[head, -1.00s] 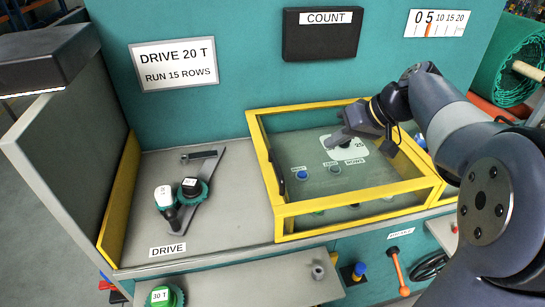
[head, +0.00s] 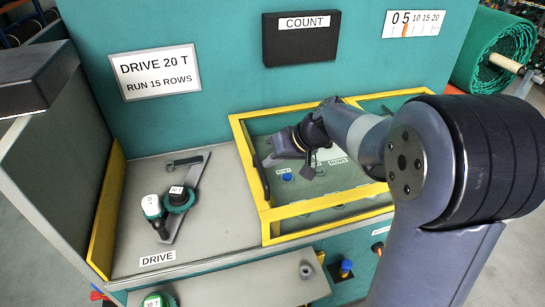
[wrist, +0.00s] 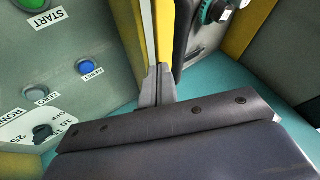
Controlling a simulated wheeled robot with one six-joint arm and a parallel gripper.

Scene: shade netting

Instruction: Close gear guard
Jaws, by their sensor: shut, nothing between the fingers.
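The gear guard (head: 318,207) is a yellow frame with clear panels, standing over the control panel right of the drive bay. The drive bay (head: 225,221) is uncovered. In it a dark gear on a teal base (head: 179,198) and a white-topped teal part (head: 153,208) sit at a grey arm. My gripper (head: 268,162) is shut and empty, just right of the guard's left yellow bar. In the wrist view my shut fingertips (wrist: 156,82) meet the lower end of a yellow bar (wrist: 164,30) in the picture; I cannot tell whether they touch it.
The control panel has a green START button (wrist: 33,4), a blue RESET button (wrist: 87,67) and a ROWS knob (wrist: 42,131). A teal back wall (head: 200,110) rises behind. A lower shelf (head: 235,287) lies in front. A yellow strip (head: 108,210) edges the bay's left side.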

